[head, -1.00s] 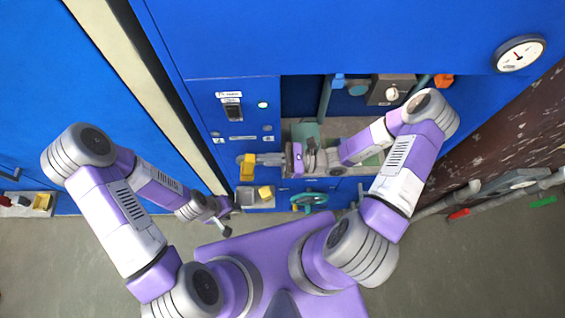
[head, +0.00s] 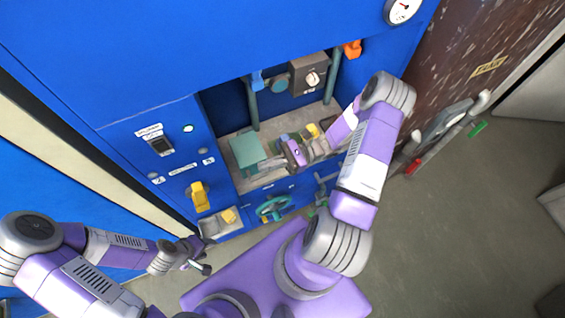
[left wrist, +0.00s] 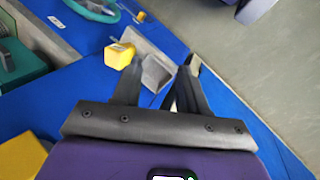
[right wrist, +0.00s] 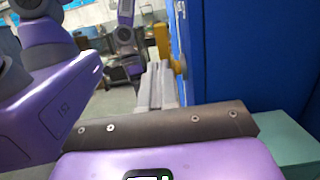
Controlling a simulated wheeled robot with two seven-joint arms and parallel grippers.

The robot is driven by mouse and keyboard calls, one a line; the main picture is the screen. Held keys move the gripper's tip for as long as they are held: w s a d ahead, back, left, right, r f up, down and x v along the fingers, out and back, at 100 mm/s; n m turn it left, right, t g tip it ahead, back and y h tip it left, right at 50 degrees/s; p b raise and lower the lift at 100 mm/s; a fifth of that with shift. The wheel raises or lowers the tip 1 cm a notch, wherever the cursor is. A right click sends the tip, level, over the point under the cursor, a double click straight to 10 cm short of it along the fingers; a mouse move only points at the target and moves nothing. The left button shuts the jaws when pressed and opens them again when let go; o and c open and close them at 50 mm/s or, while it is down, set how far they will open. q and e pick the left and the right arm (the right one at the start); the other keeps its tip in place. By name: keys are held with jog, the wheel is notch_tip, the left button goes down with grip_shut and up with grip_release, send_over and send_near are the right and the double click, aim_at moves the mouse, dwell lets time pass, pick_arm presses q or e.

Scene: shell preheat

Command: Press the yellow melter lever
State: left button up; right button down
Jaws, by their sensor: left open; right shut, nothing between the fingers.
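The yellow lever (head: 199,196) is on the blue front panel, left of the open alcove. My right gripper (head: 268,164) is shut and empty in front of the alcove, apart from the lever and to its right. In the right wrist view the shut fingers (right wrist: 158,85) point toward a yellow part (right wrist: 162,40) on the blue panel, likely the lever. My left gripper (head: 200,262) is open and empty, low in front of the panel. The left wrist view shows its fingers (left wrist: 163,75) apart, and a yellow piece (left wrist: 20,158) at the lower left edge.
A teal block (head: 248,152) sits in the alcove. A black switch (head: 160,146) is above the lever.

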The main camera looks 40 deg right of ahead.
pick_arm(q)
jog(key=shift+s+d+f+b, duration=0.1)
jog(key=shift+f+b, duration=0.2)
jog(key=shift+f, duration=0.2)
pick_arm(e)
jog(key=v, duration=0.3)
jog(key=shift+d, duration=0.4)
